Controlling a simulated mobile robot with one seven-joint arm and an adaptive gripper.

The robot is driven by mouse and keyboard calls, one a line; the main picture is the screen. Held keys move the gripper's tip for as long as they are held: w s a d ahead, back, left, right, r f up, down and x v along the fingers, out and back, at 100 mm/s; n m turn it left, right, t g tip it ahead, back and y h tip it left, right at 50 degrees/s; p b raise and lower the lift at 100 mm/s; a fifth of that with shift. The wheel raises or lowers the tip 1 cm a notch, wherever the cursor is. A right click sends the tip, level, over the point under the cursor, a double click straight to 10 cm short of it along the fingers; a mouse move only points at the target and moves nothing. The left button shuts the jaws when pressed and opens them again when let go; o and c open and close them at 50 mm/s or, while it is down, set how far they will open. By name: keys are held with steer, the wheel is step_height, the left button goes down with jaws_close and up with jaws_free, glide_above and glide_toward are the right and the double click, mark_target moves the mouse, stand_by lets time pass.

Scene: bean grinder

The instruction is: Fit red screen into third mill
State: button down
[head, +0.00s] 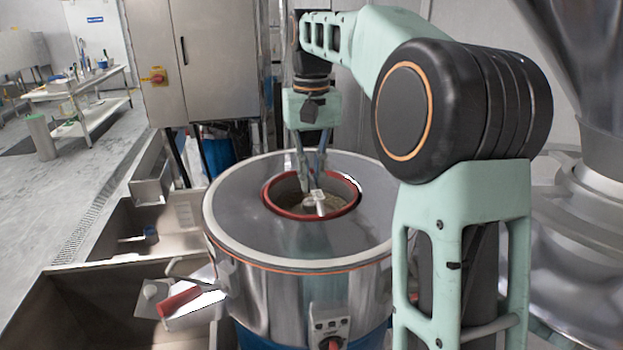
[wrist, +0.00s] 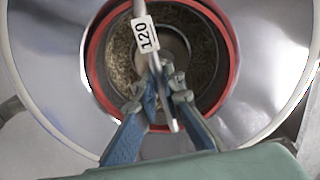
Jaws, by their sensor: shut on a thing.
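The red screen shows as a red ring (head: 280,212) in the round opening at the middle of the steel mill top (head: 355,235). The red ring (wrist: 234,50) and the steel top (wrist: 270,70) also fill the wrist view. A thin pale bar with a white "120" tag (wrist: 144,36) crosses the ring. My gripper (head: 312,188) points down inside the ring, its fingers (wrist: 165,88) shut on the bar. Brown grains show within the ring. I cannot tell whether the ring is fully seated. The fingers hide part of the bar.
A red-handled tool (head: 180,300) lies on the left beside the mill, by steel bins (head: 110,310). A steel cabinet (head: 175,70) stands behind. A large metal machine (head: 590,240) is close on the right. The mill top around the ring is clear.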

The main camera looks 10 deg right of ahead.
steer(key=c, duration=2)
jaws_free()
steer(key=shift+c, duration=0.2)
steer(key=shift+r, duration=0.1)
step_height(320, 180, up, 12)
steer(key=p, duration=0.2)
steer(key=shift+p, duration=0.35)
